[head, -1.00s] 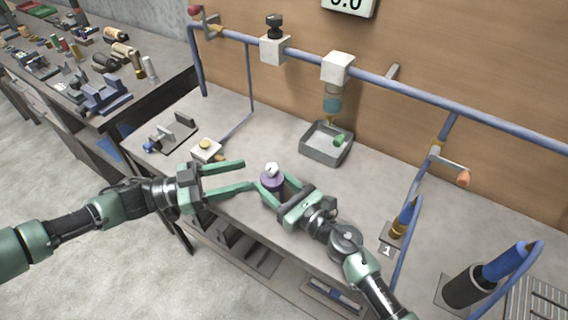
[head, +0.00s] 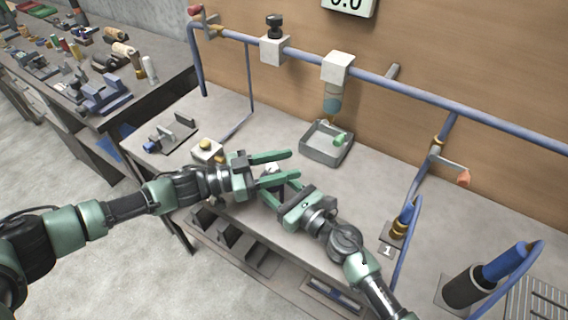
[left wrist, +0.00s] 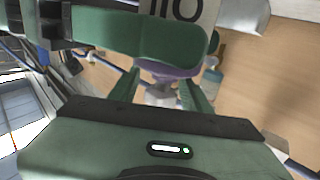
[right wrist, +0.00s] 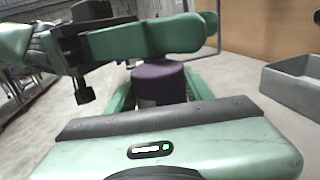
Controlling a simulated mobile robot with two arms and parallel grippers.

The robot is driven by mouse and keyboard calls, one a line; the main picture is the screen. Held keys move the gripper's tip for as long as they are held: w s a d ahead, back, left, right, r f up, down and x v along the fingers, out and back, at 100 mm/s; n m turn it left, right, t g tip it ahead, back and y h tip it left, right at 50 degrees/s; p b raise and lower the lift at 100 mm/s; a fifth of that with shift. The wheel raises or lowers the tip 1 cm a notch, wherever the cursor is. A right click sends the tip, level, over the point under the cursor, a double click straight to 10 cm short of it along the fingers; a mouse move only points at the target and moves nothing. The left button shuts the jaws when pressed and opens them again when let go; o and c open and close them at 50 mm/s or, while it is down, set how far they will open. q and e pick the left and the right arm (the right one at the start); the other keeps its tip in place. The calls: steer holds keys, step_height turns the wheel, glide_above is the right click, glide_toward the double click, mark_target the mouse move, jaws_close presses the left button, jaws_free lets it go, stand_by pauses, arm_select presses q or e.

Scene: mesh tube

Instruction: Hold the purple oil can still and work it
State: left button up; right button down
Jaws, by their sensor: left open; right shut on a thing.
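The purple oil can stands near the front of the workbench. In the head view only its pale top (head: 272,167) shows between the fingers. Its purple body (right wrist: 160,82) shows in the right wrist view, between the fingers of my right gripper (head: 279,189), which is shut on it. My left gripper (head: 294,166) is open, with its fingers reaching out on both sides of the can's top. Contact there is unclear.
A grey tray (head: 315,153) with a green piece sits behind the grippers, under a tap on a blue pipe (head: 420,94). A blue-and-black cylinder (head: 470,287) is at right.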

arm_select(q)
jaws_close()
steer(key=shift+n+t, duration=0.3)
steer(key=shift+t, duration=0.2)
steer(key=n+t+y, duration=0.2)
steer(key=n+t, duration=0.1)
steer(key=w+n+t+y, duration=0.1)
steer(key=n+t+y, duration=0.1)
steer(key=t+y, duration=0.1)
steer(key=n+t+y, duration=0.3)
steer(key=t, duration=0.1)
steer(key=shift+w+a+r+n, duration=0.2)
steer(key=shift+w+a+n, duration=0.1)
steer(key=shift+a, duration=0.1)
steer(key=shift+w+a+n+t+y, duration=0.1)
steer(key=shift+a+n+t+y, duration=0.1)
steer(key=shift+n+t+y, duration=0.45)
steer(key=shift+w+a+n+t+y, duration=0.1)
steer(key=shift+a+n+t+y, duration=0.2)
steer(key=shift+y, duration=0.55)
